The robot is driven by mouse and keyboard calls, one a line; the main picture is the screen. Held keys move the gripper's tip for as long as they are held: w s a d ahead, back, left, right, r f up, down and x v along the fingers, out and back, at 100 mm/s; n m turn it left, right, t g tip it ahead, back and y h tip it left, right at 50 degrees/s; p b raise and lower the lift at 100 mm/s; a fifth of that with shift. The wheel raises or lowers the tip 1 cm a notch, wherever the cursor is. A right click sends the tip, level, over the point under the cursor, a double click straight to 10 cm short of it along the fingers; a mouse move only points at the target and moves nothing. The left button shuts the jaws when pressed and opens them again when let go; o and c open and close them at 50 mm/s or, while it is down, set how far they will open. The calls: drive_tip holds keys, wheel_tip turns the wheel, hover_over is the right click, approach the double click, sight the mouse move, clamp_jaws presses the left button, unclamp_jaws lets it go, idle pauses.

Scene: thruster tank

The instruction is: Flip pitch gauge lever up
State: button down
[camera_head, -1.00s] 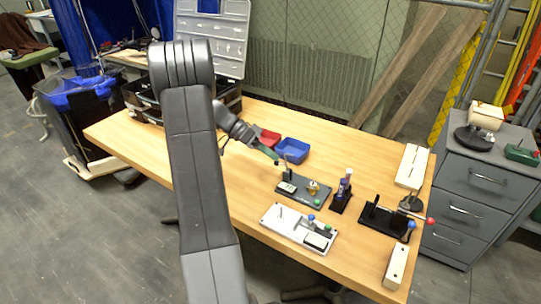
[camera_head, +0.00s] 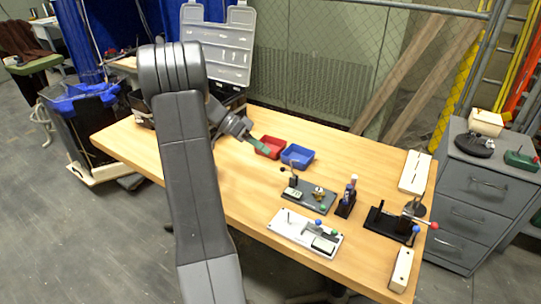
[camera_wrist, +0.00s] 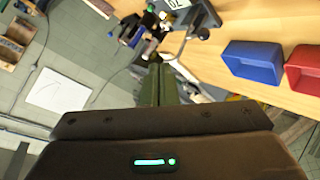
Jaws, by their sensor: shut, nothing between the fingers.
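A dark plate (camera_head: 318,205) on the table carries a small display, a brass part, a green knob and a post. A thin lever with a dark knob (camera_head: 282,169) reaches left from the post. I cannot tell for sure which lever is the pitch gauge's. In the wrist view a display reading "70" (camera_wrist: 175,4) shows at the top, with dark parts beside it. My gripper (camera_head: 264,149) has green fingers, shut and empty, above the table left of the dark plate and apart from it. The fingers also show in the wrist view (camera_wrist: 160,82).
A red tray (camera_head: 270,153) and a blue tray (camera_head: 297,163) sit near my gripper. A white plate (camera_head: 289,232) with blue and green knobs is in front. A bottle rack (camera_head: 344,207) and a black fixture (camera_head: 380,226) with a red-ended lever stand to the right. Bare table lies left.

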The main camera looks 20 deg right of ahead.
drive_tip(key=w+a+r, duration=0.1)
drive_tip(key=w+a, duration=0.3)
drive_tip(key=shift+a, duration=0.35)
